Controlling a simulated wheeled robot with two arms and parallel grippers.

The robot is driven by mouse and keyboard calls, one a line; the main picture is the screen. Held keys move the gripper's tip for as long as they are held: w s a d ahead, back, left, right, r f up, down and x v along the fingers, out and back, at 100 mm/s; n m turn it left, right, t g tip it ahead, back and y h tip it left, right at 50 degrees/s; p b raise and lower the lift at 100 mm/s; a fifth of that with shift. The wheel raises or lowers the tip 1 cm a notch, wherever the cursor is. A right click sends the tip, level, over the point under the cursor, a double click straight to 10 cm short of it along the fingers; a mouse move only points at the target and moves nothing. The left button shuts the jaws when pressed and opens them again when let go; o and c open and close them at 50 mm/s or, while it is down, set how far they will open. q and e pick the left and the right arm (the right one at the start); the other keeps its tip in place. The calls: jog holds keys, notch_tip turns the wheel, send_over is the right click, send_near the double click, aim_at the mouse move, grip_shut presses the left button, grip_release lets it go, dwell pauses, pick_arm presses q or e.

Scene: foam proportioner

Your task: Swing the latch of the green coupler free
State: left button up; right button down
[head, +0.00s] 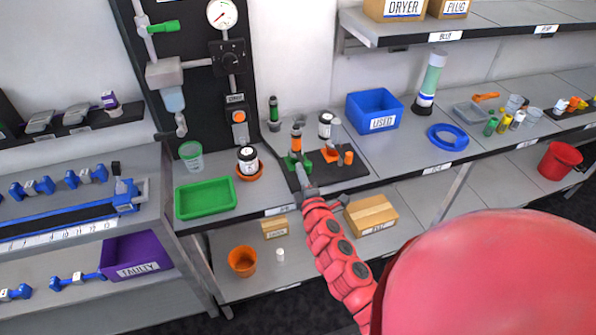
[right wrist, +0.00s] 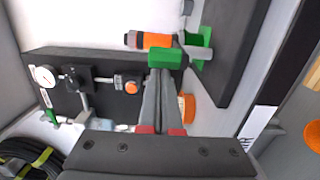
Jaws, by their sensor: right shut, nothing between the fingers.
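The green coupler (head: 296,160) stands on a dark board (head: 330,180) on the bench, with an orange and dark cylinder (head: 296,142) above its green base. In the right wrist view that cylinder (right wrist: 155,41) lies sideways, with a green bracket (right wrist: 203,50) at its right. A green block (right wrist: 165,58), perhaps the latch, shows in front of the cylinder. My right gripper (head: 303,182) is shut and empty, its tips close to the coupler. In the wrist view the fingertips (right wrist: 165,75) end at the green block; I cannot tell whether they touch it. My left gripper is not in view.
An orange coupler (head: 332,153) stands right of the green one on the same board. A white and black jar (head: 247,160) in an orange dish and a green tray (head: 206,198) are to the left. A blue bin (head: 375,112) stands behind right. Bench around the blue ring (head: 447,137) is fairly clear.

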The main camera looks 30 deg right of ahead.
jog(key=shift+s+d+n+t+y+p, duration=0.2)
jog(key=shift+n+y, duration=0.15)
jog(key=shift+y, duration=0.15)
jog(key=shift+s+d+n+t+y+p, duration=0.1)
jog(key=shift+d+n+y+p, duration=0.1)
jog(key=shift+n+y, duration=0.25)
